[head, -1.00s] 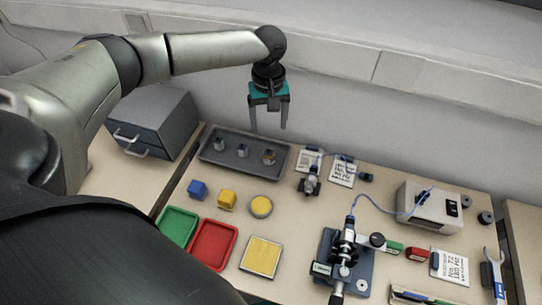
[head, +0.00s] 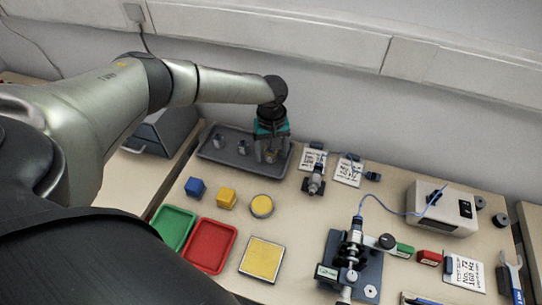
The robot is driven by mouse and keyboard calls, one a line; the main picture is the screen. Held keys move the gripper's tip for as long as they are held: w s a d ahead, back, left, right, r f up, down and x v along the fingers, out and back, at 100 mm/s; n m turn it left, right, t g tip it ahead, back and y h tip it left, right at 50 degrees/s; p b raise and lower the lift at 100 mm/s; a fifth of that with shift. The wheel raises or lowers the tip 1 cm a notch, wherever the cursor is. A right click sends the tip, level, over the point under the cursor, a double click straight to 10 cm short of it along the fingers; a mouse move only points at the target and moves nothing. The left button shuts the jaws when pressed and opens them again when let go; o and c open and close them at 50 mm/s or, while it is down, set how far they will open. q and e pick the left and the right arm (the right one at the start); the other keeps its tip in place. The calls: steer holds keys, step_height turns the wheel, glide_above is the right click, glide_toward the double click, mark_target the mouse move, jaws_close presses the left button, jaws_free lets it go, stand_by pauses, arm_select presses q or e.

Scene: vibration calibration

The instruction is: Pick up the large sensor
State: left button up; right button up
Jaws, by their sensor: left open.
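A dark grey tray (head: 232,167) at the back left of the table holds several small metal sensors. Two small sensors (head: 218,141) and (head: 242,147) stand upright in its left and middle parts. The largest sensor (head: 270,156), with a brownish body, stands at the tray's right end. My left gripper (head: 271,158) points down over that end, open, with its fingers on either side of this sensor. The sensor is partly hidden by the gripper, and I cannot tell whether the fingers touch it. My right gripper is not in view.
Blue (head: 195,187) and yellow (head: 226,198) blocks and a round yellow pad (head: 261,206) lie in front of the tray. Green (head: 174,227) and red (head: 210,246) trays are nearer. A sensor on a stand (head: 315,182) and a grey box (head: 441,208) are to the right.

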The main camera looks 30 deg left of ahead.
arm_select(q)
steer(key=shift+c, duration=0.4)
jaws_close()
stand_by(0.4)
